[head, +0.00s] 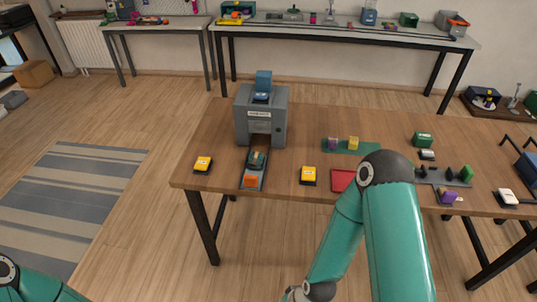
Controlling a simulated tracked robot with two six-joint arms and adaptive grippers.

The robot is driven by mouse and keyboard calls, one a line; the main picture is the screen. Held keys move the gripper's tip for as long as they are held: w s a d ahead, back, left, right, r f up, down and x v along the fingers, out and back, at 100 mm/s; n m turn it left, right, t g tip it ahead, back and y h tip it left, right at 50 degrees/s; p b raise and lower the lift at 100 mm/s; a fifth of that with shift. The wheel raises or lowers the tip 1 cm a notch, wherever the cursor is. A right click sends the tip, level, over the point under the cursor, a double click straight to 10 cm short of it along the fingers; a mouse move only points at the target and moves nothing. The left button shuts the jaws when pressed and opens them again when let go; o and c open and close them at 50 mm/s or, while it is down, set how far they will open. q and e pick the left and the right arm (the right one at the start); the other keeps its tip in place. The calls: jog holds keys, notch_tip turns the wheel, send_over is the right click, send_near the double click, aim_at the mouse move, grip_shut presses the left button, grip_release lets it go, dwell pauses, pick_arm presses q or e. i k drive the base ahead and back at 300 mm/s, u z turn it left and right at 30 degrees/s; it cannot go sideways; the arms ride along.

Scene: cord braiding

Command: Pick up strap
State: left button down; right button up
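I cannot pick out a strap or cord for certain at this size. A grey machine (262,116) with a blue top stands on the wooden table (290,128). A small dark green item (257,160) lies on the chute at its front, above an orange block (250,181); I cannot tell what the item is. My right arm rises in front of the table with its elbow over the table's front edge, hiding part of a red tray (342,180). Its gripper is out of frame. Only a piece of my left arm shows at the bottom left corner; its gripper is not in view.
Yellow-topped devices (203,165) and (308,175) flank the chute. A green mat (368,147) holds a purple and a yellow block. A grey rack (440,178), a green box (423,139) and white-topped items stand to the right.

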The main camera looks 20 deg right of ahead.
aim_at(256, 158)
jog(key=z, duration=0.25)
jog(key=i, duration=0.9)
jog(key=u, duration=0.4)
